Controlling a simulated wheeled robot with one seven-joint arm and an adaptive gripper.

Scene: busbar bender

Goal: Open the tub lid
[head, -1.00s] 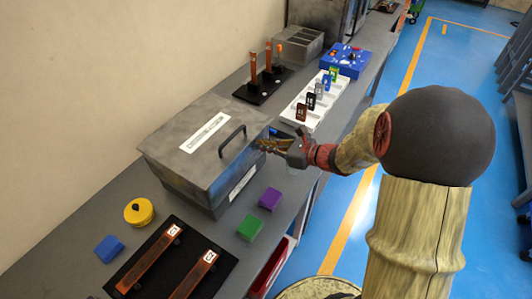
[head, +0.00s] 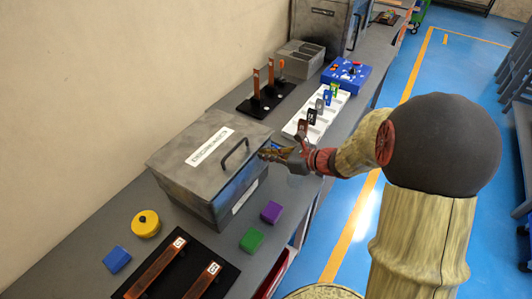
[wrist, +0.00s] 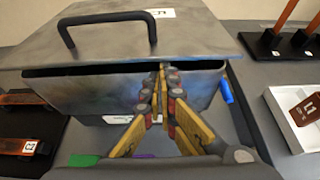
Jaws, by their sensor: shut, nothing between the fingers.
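The tub (head: 228,205) is a grey metal box on the bench. Its flat grey lid (head: 180,160) carries a white label and a black bar handle (head: 235,155). In the wrist view, a dark gap shows under the front edge of the lid (wrist: 190,40), so it may sit slightly raised; I cannot tell how far. My gripper (head: 265,154) is at the tub's right side, just below the lid's edge. In the wrist view, its fingertips (wrist: 160,78) are together and empty, close under the lid's edge. Whether they touch the lid or wall is unclear.
A yellow round object (head: 145,223), a blue block (head: 117,260), a green block (head: 251,240) and a purple block (head: 271,212) lie around the tub. A white tray (head: 297,127) and a black stand with copper bars (head: 250,109) are behind. The wall is close on the left.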

